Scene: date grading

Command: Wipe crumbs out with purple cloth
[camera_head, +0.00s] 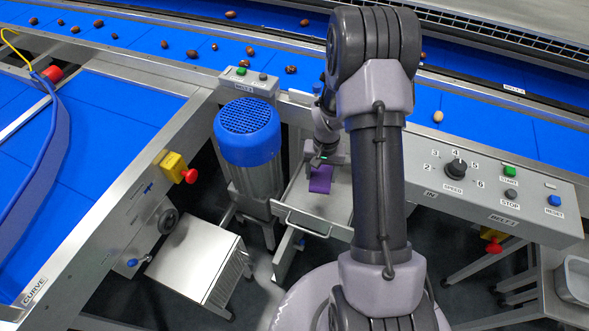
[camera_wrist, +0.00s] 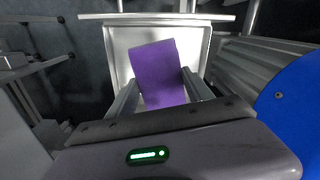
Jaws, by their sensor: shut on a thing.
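The purple cloth (camera_head: 320,180) hangs below my gripper (camera_head: 322,164), over the open metal drawer (camera_head: 295,207) under the belt frame. In the wrist view the cloth (camera_wrist: 154,62) lies between the two fingers of my gripper (camera_wrist: 160,80), which are shut on it. The cloth's flat end extends past the fingertips into the drawer (camera_wrist: 120,42). I cannot tell whether it touches the drawer floor. No crumbs can be made out; the cloth and my arm hide part of the drawer.
A blue-capped motor (camera_head: 247,133) stands close left of the drawer. A control panel (camera_head: 480,185) with knob and buttons is at the right. Blue belts (camera_head: 150,45) with scattered dates run behind. A metal box (camera_head: 195,255) stands lower left.

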